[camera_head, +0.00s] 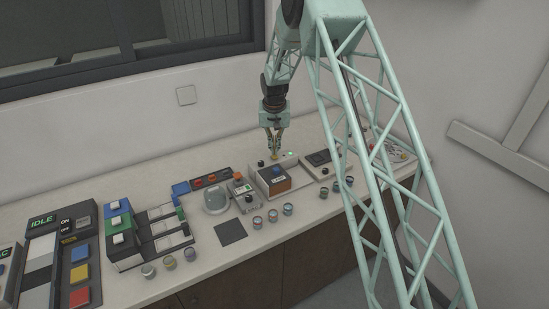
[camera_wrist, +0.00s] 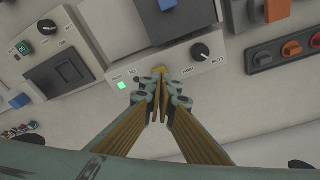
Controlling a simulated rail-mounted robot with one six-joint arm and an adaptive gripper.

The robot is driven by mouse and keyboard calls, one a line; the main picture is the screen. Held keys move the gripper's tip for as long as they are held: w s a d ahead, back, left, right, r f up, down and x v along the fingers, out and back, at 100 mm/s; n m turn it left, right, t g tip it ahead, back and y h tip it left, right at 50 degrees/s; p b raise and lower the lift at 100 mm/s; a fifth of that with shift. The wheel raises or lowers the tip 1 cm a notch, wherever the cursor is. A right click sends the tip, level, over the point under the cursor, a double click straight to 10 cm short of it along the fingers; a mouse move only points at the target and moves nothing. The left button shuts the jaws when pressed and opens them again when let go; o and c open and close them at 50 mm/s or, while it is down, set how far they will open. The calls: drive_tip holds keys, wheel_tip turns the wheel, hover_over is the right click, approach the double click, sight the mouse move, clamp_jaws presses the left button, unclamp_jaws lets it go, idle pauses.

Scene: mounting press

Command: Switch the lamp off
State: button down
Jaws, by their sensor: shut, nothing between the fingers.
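A light-grey control panel (camera_wrist: 180,72) in the wrist view has a lit green light (camera_wrist: 121,85), small printed labels including "ON", and a black knob (camera_wrist: 200,52) near "LOW". The panel with its green light (camera_head: 290,153) also shows at the back of the counter in the head view. My gripper (camera_wrist: 160,80) is shut and empty, with its fingertips at the panel's near edge between light and knob. A small yellow piece (camera_wrist: 158,69) shows at the tips; I cannot tell whether they touch it. In the head view my gripper (camera_head: 275,152) points down there. No separate lamp is clearly identifiable.
A box with a blue button (camera_head: 276,170) stands in front of the panel. A red-button strip (camera_head: 210,180) and a round grey device (camera_head: 215,200) are to the left. Several small jars (camera_head: 273,215) line the front. A dark square pad (camera_head: 230,231) lies on the counter.

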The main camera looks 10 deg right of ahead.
sight(274, 156)
idle(0.3)
drive_tip(key=shift+w+p+v, duration=0.25)
drive_tip(key=shift+p+v, duration=0.1)
drive_tip(key=shift+v, duration=0.85)
drive_tip(key=shift+w+p+v, duration=0.25)
drive_tip(key=shift+p+v, duration=0.1)
drive_tip(key=shift+v, duration=0.9)
drive_tip(key=shift+d+r, duration=0.1)
